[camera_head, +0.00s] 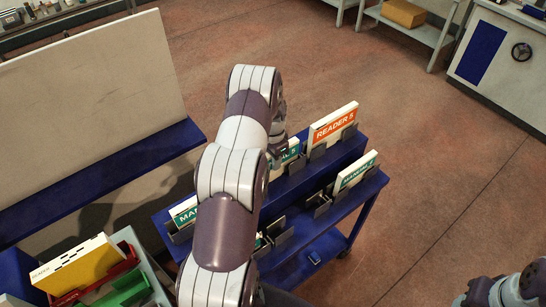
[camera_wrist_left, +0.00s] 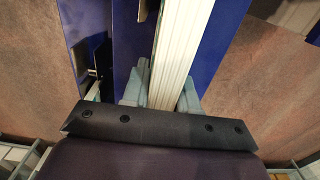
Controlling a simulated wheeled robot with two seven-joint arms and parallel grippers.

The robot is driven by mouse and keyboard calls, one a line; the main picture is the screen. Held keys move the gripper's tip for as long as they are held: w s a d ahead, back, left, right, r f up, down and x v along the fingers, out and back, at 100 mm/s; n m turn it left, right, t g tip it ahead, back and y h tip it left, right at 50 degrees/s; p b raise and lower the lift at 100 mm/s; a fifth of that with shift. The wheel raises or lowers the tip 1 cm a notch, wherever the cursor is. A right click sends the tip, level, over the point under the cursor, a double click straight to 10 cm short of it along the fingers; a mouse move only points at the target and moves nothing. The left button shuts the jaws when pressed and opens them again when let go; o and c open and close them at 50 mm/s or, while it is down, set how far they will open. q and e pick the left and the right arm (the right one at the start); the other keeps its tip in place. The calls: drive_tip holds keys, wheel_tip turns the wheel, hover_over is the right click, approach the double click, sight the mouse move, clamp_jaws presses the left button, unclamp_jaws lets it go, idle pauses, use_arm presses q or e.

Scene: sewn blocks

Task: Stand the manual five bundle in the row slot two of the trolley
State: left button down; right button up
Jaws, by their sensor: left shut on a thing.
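The manual five bundle (camera_head: 291,153) is a white block with a teal label, and a "5" shows on the part not hidden by my left arm. Its white page edges (camera_wrist_left: 182,45) stand between the fingers of my left gripper (camera_wrist_left: 165,92) in the left wrist view. The left gripper is shut on it, over the back row of the blue trolley (camera_head: 345,152). My left arm hides most of the gripper and the trolley's middle, so I cannot tell whether the bundle touches the slot floor. Part of my right arm (camera_head: 508,288) shows at the lower right; its fingers are not clear.
The orange-labelled Reader 5 bundle (camera_head: 333,123) stands at the back row's right. Teal-labelled bundles stand at the front right (camera_head: 357,171) and the left (camera_head: 184,212). Grey metal dividers (camera_head: 319,201) line the slots. A crate (camera_head: 152,272) with coloured bundles is at the lower left.

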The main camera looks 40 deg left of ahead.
use_arm(q)
drive_tip(key=shift+s, duration=0.15)
drive_tip(key=shift+s+d+r, duration=0.2)
drive_tip(key=shift+s+d, duration=0.1)
drive_tip(key=shift+d, duration=0.05)
drive_tip(key=shift+f, duration=0.15)
drive_tip(key=c, duration=0.9)
unclamp_jaws()
drive_tip(key=shift+w+a+f, duration=0.15)
drive_tip(key=shift+w, duration=0.05)
